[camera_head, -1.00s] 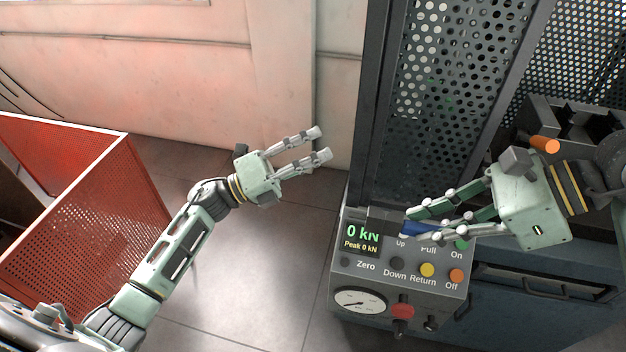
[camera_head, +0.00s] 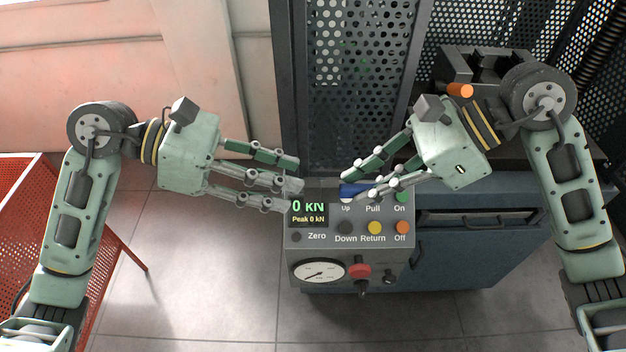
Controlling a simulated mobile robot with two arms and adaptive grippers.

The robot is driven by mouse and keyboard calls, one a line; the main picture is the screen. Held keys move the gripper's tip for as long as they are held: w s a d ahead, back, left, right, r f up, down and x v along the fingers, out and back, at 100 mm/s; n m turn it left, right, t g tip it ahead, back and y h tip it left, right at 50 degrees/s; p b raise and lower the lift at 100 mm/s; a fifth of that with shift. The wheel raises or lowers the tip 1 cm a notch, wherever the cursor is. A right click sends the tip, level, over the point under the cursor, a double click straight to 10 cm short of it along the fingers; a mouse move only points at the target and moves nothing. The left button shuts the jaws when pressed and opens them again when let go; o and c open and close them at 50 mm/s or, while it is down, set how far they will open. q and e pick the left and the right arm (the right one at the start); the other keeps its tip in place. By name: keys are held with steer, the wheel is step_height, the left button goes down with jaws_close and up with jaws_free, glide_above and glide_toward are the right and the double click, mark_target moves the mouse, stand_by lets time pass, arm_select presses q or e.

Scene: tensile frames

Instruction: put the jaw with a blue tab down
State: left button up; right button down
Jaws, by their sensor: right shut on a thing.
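The jaw shows its blue tab (camera_head: 354,190) between the fingers of my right gripper (camera_head: 348,186), which is shut on it. A dark grey part, seemingly the jaw's body, sticks out left of the tab. The jaw is held above the top of the control panel. My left gripper (camera_head: 296,183) comes in from the left with its fingers spread apart. Its tips are close to the dark part, in front of the mesh guard's lower edge. I cannot tell whether they touch it. Nothing is clearly between the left fingers.
The control panel (camera_head: 318,238) with display, buttons, gauge and red knob lies just below both grippers. A perforated guard (camera_head: 355,90) stands behind. A dark slotted block (camera_head: 485,62) and an orange cylinder (camera_head: 460,90) are behind my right wrist. A red mesh bin (camera_head: 25,205) is at left.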

mark_target(322, 187)
arm_select(q)
steer(key=x, duration=0.7)
steer(key=shift+c, duration=0.4)
jaws_close()
arm_select(e)
steer(key=c, duration=1.7)
jaws_free()
